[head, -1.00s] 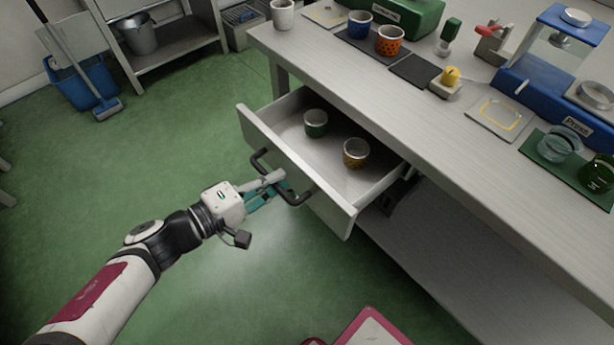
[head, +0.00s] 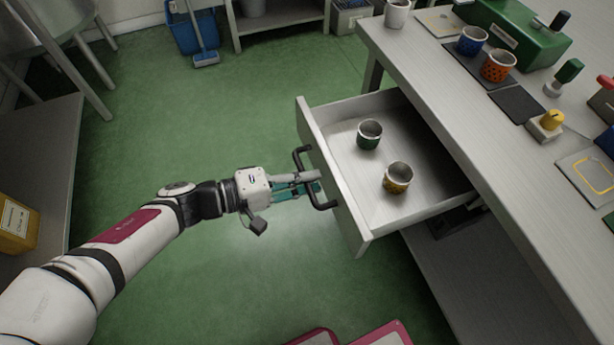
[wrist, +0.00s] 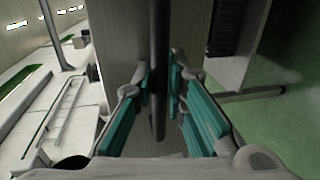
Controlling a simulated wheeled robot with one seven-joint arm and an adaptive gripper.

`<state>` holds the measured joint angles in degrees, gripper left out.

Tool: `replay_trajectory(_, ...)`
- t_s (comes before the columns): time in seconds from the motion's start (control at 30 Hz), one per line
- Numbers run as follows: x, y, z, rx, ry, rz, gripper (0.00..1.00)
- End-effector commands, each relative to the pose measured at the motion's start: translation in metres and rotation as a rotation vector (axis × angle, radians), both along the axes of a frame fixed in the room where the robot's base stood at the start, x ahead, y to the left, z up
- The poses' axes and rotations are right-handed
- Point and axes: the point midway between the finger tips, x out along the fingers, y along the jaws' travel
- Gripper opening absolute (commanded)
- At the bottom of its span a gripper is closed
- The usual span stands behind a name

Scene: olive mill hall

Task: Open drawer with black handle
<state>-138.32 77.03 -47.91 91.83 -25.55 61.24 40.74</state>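The drawer (head: 330,172) under the workbench stands well out, its light front panel facing left in the head view. Its black bar handle (head: 323,190) is on the outside of that panel. My gripper (head: 316,188) reaches it from the left with teal-padded fingers. In the wrist view the handle (wrist: 159,50) runs upright between the two fingertips (wrist: 160,80), which close on it from both sides.
The workbench top (head: 480,130) carries a blue cup (head: 472,41), an orange cup (head: 498,66) and a green machine (head: 515,30). The green floor (head: 200,130) left of the drawer is clear. A yellow box (head: 15,222) stands at the far left.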

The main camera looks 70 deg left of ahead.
Motion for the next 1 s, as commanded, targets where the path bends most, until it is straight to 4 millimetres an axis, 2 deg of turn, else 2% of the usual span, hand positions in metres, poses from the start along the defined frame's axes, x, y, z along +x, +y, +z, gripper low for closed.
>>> replay_trajectory(0.07,0.0,0.0,0.0,-0.001,0.0,0.0,0.32)
replay_trajectory(0.47,-0.006,0.001,0.001,0.0,0.0,0.001,0.32)
replay_trajectory(0.57,-0.019,0.002,0.004,0.001,0.002,0.003,0.32)
replay_trajectory(0.9,-0.085,0.007,0.017,0.002,0.002,0.004,0.32)
replay_trajectory(1.0,-0.099,0.009,0.02,0.002,0.002,0.003,0.32)
